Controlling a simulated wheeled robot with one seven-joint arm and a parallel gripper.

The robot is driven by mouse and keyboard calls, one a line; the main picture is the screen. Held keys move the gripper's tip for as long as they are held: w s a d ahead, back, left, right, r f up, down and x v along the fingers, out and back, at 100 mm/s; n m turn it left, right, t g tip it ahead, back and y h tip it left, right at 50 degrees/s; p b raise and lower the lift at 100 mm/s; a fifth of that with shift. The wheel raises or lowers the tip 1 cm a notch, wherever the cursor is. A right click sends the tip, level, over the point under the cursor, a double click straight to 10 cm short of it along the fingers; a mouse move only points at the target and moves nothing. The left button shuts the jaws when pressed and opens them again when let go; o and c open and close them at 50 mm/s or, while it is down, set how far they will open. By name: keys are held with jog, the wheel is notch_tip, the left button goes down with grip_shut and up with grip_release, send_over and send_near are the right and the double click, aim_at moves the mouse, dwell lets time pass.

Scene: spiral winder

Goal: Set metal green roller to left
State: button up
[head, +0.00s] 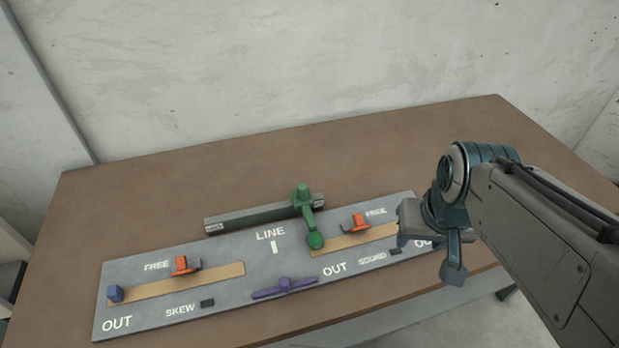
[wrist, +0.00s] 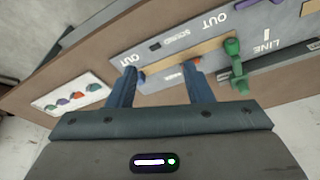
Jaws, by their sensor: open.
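The green roller (head: 304,199) is a green post and arm with a rounded ball end, standing at the right part of a dark grey bar (head: 250,218) behind the panel. Its ball end reaches down over the grey panel (head: 215,258), right of the word LINE. In the wrist view the green roller (wrist: 235,65) shows right of the fingers. My gripper (head: 432,243) is over the panel's right end, to the right of the roller and apart from it. In the wrist view my gripper (wrist: 160,76) has its two fingers spread, with nothing held between them.
The panel has a left orange knob (head: 182,265), a right orange knob (head: 356,223), a blue block (head: 115,293) and a purple handle (head: 284,286). A white card (wrist: 72,98) with coloured shapes shows in the wrist view. The brown table (head: 150,190) is clear behind the panel.

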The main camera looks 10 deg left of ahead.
jog(key=w+a+r+p, duration=0.2)
jog(key=w+a+r, duration=0.15)
jog(key=w, duration=0.35)
jog(key=n+g+p, duration=0.1)
jog(key=g+p, duration=0.2)
jog(key=p, duration=0.2)
send_over(302, 185)
notch_tip(302, 185, down, 5)
notch_tip(302, 185, down, 14)
jog(key=shift+r+p, duration=0.25)
jog(key=shift+p, duration=0.75)
grip_shut()
